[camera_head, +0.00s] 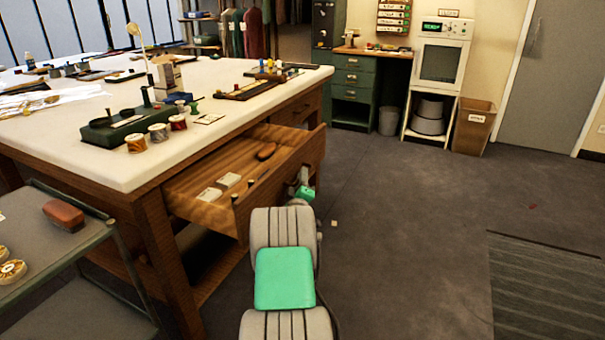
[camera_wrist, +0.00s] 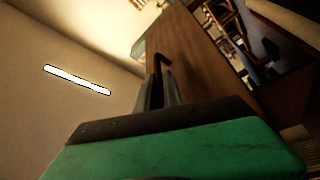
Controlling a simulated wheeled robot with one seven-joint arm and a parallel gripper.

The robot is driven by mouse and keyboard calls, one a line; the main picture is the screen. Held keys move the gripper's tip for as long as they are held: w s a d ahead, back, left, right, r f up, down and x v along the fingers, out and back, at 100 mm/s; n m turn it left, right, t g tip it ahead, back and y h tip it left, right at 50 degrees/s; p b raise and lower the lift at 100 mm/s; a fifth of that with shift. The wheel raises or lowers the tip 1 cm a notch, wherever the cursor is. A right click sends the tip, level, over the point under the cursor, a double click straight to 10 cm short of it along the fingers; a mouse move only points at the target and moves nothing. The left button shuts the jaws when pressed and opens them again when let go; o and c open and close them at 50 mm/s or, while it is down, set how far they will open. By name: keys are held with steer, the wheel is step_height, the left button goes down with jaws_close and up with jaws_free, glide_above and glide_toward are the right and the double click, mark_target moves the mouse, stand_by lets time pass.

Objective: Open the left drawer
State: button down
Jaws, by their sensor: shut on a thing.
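The left drawer (camera_head: 240,160) of the wooden table stands well pulled out in the head view. Inside it lie two pale blocks (camera_head: 230,180), a dark brown item (camera_head: 266,151) and some small dark pieces. My gripper (camera_head: 304,190) is at the outer side of the drawer front, partly hidden by my arm. In the wrist view the fingers (camera_wrist: 160,92) are shut on the dark drawer handle (camera_wrist: 163,63), beside the brown drawer front (camera_wrist: 205,62). The fingertips' exact contact is hard to make out.
The white tabletop (camera_head: 100,165) above holds spools, a green-based device and trays. Another drawer (camera_head: 297,110) farther along the table looks closed. A grey cart (camera_head: 75,245) stands at lower left. The grey floor (camera_head: 420,220) to the right is largely clear.

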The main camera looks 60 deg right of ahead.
steer(key=shift+s+d, duration=0.1)
steer(key=shift+s, duration=0.5)
steer(key=c, duration=1.8)
jaws_free()
steer(key=shift+o, duration=0.2)
steer(key=v, duration=0.7)
steer(key=shift+a, duration=0.4)
steer(key=shift+s+f, duration=0.1)
steer(key=shift+f, duration=0.05)
